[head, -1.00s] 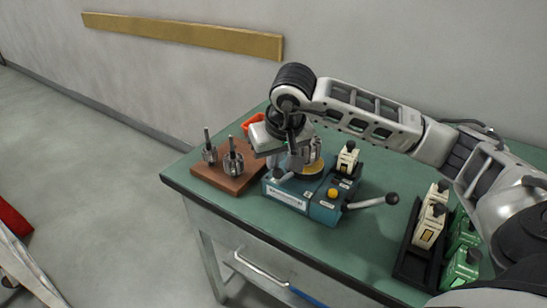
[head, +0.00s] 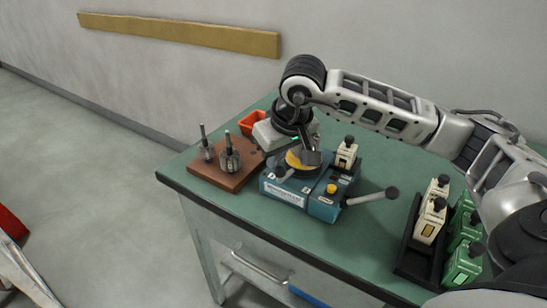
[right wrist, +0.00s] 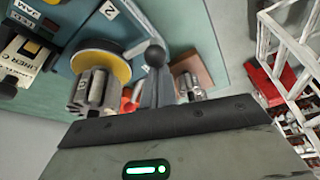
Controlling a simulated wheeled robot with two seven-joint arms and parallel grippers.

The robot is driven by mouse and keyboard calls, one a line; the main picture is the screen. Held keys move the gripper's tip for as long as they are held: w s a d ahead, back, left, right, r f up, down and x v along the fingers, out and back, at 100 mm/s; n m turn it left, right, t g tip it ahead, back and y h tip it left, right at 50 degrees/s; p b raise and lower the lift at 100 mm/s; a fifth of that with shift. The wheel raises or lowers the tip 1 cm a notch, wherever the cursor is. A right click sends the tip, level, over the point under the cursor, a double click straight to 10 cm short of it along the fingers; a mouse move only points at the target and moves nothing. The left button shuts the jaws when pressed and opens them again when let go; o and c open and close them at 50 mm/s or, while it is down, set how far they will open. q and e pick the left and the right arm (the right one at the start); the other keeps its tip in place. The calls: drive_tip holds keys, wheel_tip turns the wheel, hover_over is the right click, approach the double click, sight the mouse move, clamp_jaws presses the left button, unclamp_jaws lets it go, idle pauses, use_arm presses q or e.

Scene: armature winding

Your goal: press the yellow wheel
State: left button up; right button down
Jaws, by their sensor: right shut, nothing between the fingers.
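The yellow wheel (head: 294,160) is a flat disc on top of the blue machine (head: 284,193). It also shows as a yellow disc (right wrist: 122,70) in the right wrist view, with a grey slotted armature (right wrist: 92,92) in front of it. My right gripper (head: 311,158) is shut and empty, over the right part of the wheel in the head view, and hides some of it. I cannot tell whether its tips touch the wheel. My left gripper is not in view.
A brown block (head: 222,176) with two armatures stands left of the machine, an orange bin (head: 252,121) behind. A lever (head: 372,197) sticks out right, near a yellow button (head: 332,188). The green tabletop's front is clear.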

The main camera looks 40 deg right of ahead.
drive_tip(key=shift+s+f, duration=0.15)
drive_tip(key=shift+s, duration=0.1)
drive_tip(key=shift+s+d+b, duration=0.2)
drive_tip(key=shift+s+b, duration=0.3)
drive_tip(key=shift+b, duration=0.2)
drive_tip(key=shift+s+d+b, duration=0.15)
drive_tip(key=shift+s+b, duration=0.35)
drive_tip(key=shift+b, duration=0.15)
drive_tip(key=shift+s+d, duration=0.1)
drive_tip(key=shift+s, duration=0.2)
drive_tip(key=shift+w, duration=0.1)
